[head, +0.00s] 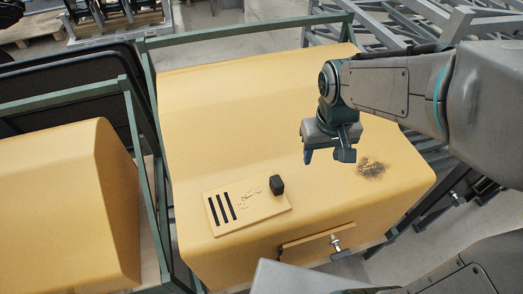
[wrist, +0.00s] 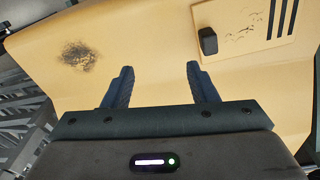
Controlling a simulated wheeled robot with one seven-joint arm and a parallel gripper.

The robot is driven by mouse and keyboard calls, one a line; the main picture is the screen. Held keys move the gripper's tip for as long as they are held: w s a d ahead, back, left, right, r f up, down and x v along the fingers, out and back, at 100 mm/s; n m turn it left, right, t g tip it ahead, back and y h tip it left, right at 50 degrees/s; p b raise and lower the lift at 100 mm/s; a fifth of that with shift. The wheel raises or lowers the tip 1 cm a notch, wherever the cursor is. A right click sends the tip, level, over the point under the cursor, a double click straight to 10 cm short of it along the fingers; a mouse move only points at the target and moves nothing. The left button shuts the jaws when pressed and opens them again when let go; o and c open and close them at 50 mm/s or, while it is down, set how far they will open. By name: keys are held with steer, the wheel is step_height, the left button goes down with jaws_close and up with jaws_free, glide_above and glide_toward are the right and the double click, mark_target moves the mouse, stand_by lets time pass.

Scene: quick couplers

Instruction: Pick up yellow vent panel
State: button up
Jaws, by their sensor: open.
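The yellow vent panel (head: 233,211) is a flat plate with several black slots and scratch marks. It lies on the big yellow housing (head: 250,110), near its front left. A black block (head: 276,185) stands at the panel's right end. In the wrist view the panel (wrist: 256,32) is at the upper right, partly cut off by the frame edge, with the black block (wrist: 208,41) at its near end. My gripper (head: 328,157) is open and empty, above the housing to the right of the panel. Its two fingers (wrist: 159,75) show apart in the wrist view, with nothing between them.
A dark scuffed patch (head: 371,169) marks the housing right of my gripper. A plate with a metal fitting (head: 336,243) is on the housing's front. A green frame (head: 147,130) runs along the left, with another yellow housing (head: 65,200) beyond. Grey metal racks stand at right.

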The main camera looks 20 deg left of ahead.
mark_target(277, 181)
steer(key=a+f+n+g+p, duration=0.1)
steer(key=a+f+n, duration=0.1)
steer(key=a, duration=0.7)
steer(key=shift+n, duration=0.3)
steer(key=f, duration=0.5)
steer(key=f+p, duration=0.1)
steer(key=f, duration=0.2)
steer(key=shift+w+a+f, duration=0.3)
steer(key=shift+w, duration=0.05)
steer(key=f, duration=0.2)
steer(key=s+f+p, duration=0.1)
steer(key=shift+f, duration=1.1)
steer(key=c, duration=1.1)
steer(key=shift+c, duration=0.2)
